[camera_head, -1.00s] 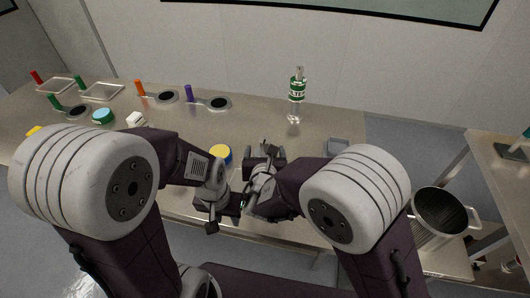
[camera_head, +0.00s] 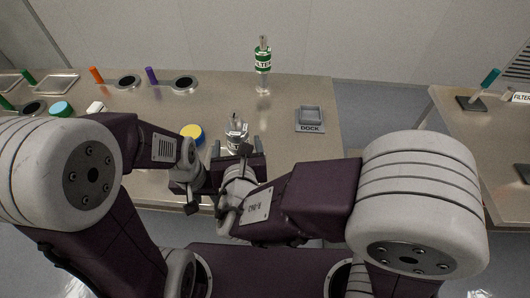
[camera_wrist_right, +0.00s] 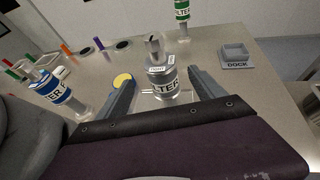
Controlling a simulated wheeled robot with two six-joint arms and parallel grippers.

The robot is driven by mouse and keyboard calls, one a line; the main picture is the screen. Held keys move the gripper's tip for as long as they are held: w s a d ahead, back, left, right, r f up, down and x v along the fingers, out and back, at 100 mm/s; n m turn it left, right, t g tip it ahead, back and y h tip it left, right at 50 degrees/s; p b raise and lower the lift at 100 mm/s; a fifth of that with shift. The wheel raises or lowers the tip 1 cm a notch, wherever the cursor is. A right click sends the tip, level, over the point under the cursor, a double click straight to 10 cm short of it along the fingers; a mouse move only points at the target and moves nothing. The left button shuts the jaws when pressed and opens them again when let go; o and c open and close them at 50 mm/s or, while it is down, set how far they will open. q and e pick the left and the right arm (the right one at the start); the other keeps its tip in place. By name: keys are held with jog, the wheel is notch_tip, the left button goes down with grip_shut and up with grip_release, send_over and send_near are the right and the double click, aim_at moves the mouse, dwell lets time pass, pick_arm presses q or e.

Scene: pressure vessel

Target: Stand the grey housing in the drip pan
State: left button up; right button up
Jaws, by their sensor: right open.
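A housing with a grey-white FILTER label and a grey top (camera_wrist_right: 163,80) stands upright on the bench between the fingers of my right gripper (camera_wrist_right: 160,73). It also shows in the head view (camera_head: 237,136). The right fingers are open, one on each side, with a visible gap. My left gripper (camera_head: 190,198) is low beside the right wrist; its fingers are hidden. Thin pale edges show around the grey housing's foot, but I cannot tell whether they belong to a pan. Flat shallow trays (camera_head: 57,84) lie at the far left; I cannot tell which is the drip pan.
A blue-labelled housing (camera_wrist_right: 55,90) is at left in the wrist view. A green-labelled housing (camera_head: 263,62) stands at the back. A yellow-topped round item (camera_head: 193,132) is left of the grey housing. The DOCK (camera_head: 310,120) is at right, with clear bench before it.

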jog(key=d+f+m+g+h, duration=0.25)
jog(key=d+m, duration=0.35)
jog(key=d, duration=0.3)
jog(key=d+f+m+g+h, duration=0.2)
jog(key=d+f+m+h, duration=0.25)
jog(key=d, duration=0.35)
jog(key=s+d+f+m+g, duration=0.2)
jog(key=d+m, duration=0.1)
jog(key=m, duration=0.2)
jog(key=s+d+f+m+g, duration=0.1)
jog(key=s+d+m+g, duration=0.1)
jog(key=m, duration=0.3)
jog(key=s+d+f+m+g, duration=0.2)
jog(key=d+m+g, duration=0.1)
jog(key=d+m, duration=0.1)
jog(key=shift+s+f+m+y, duration=0.3)
jog(key=shift+f+m+y, duration=0.05)
jog(key=shift+m+y, duration=0.1)
jog(key=m+y, duration=0.1)
jog(key=m, duration=0.3)
jog(key=m+y, duration=0.1)
jog(key=m, duration=0.3)
jog(key=s+f+m+y, duration=0.1)
jog(key=m, duration=0.4)
jog(key=shift+d+g+y, duration=0.25)
jog(key=shift+g+y, duration=0.1)
jog(key=shift+s, duration=0.1)
